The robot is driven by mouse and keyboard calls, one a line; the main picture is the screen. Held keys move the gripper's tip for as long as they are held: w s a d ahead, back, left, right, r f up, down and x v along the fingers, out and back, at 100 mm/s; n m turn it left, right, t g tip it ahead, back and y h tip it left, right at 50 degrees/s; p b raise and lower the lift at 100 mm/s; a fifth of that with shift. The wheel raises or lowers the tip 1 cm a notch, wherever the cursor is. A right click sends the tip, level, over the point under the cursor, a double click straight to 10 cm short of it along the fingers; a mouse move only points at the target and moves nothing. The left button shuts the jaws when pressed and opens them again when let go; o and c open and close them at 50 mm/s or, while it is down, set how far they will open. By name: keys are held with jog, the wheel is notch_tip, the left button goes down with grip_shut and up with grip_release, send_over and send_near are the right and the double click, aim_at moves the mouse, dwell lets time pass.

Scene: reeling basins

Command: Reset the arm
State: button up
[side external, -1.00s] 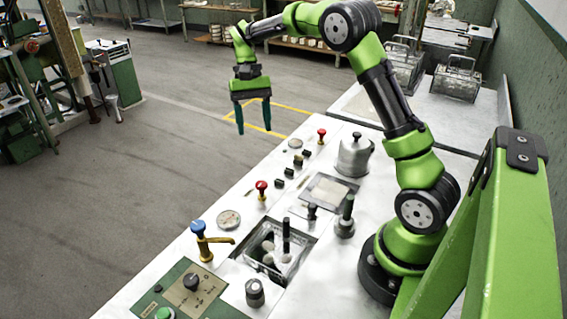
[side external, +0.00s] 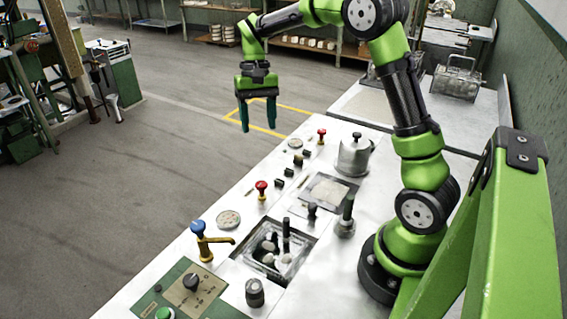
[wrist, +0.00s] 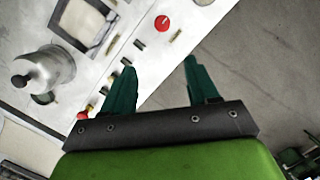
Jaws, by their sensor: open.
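My gripper (side external: 258,115) is open and empty in the side external view, raised beyond the far-left edge of the white worktop (side external: 327,250). Its two dark teal fingers point down and stand apart. In the wrist view, the fingers of my gripper (wrist: 163,85) are spread with nothing between them, over the worktop edge and the grey floor (wrist: 255,70).
The worktop carries a basin (side external: 300,238) with pale lumps, a blue-topped tap (side external: 199,232), a red knob (side external: 261,187), a metal pot (side external: 355,155) and a control panel (side external: 190,285). A wire-handled metal box (side external: 456,80) stands behind.

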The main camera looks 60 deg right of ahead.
jog(key=s+a+r+n+t, duration=0.2)
jog(key=s+a+r+t, duration=0.1)
jog(key=s+a, duration=0.3)
jog(key=s+a+r+n+t, duration=0.1)
jog(key=s+a+r+t, duration=0.2)
jog(key=s, duration=0.8)
jog(key=a+t, duration=0.2)
jog(key=a, duration=0.1)
jog(key=shift+a+r+n+t, duration=0.2)
jog(key=shift+r+n+t, duration=0.1)
jog(key=shift+n+t, duration=0.1)
